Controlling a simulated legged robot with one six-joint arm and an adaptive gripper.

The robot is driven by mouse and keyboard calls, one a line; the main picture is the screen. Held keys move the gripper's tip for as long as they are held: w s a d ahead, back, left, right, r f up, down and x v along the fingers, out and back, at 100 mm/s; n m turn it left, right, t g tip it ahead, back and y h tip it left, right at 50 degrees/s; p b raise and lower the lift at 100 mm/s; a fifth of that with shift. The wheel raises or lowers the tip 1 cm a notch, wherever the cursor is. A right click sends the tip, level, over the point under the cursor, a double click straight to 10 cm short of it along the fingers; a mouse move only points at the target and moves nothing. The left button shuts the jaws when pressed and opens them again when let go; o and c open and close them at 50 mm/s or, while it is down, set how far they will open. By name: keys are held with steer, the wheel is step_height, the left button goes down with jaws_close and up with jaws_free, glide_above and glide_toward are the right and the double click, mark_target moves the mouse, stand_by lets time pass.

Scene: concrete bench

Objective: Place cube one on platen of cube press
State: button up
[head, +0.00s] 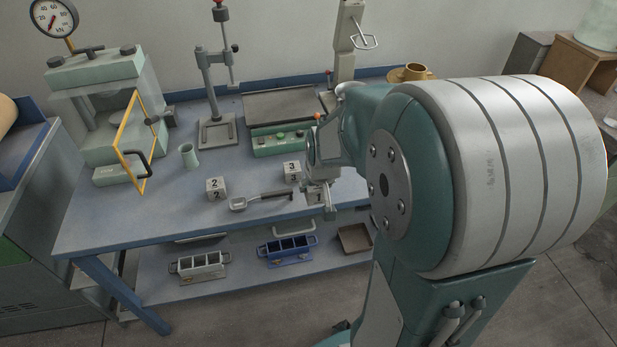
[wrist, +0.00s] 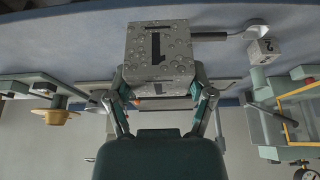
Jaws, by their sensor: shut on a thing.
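Cube one (head: 315,197), a grey pitted concrete cube marked 1, is in my gripper (head: 319,183) near the bench's front edge. In the wrist view cube one (wrist: 160,50) sits between the two fingers of my gripper (wrist: 161,88), its numbered face towards the camera. I cannot tell whether it touches the bench. The cube press (head: 95,72) stands at the bench's left end, with a dial gauge on top and a yellow-framed guard (head: 137,140) swung out at its front. The press also shows upside down in the wrist view (wrist: 268,128). I cannot make out its platen clearly.
Cube two (head: 216,188), cube three (head: 292,171) and a scoop (head: 258,199) lie near cube one. A green cup (head: 188,156) stands by the press. A stand (head: 216,130) and a green control box (head: 280,139) are behind. Front-left bench top is clear.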

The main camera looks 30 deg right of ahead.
steer(key=w+d+f, duration=0.1)
steer(key=w+f, duration=0.1)
steer(key=w, duration=0.1)
steer(key=w+d+f, duration=0.2)
steer(key=w+f, duration=0.1)
steer(key=w, duration=0.1)
steer(key=w+d+f, duration=0.1)
steer(key=w+f, duration=0.2)
steer(key=w, duration=0.1)
steer(key=shift+d+f, duration=0.15)
steer(key=shift+d, duration=0.1)
steer(key=shift+w+d+f, duration=0.1)
steer(key=shift+w+f, duration=0.25)
steer(key=shift+f, duration=0.05)
steer(key=shift+w+f, duration=0.2)
steer(key=shift+f, duration=1.55)
steer(key=shift+f, duration=0.1)
steer(key=o, duration=1.3)
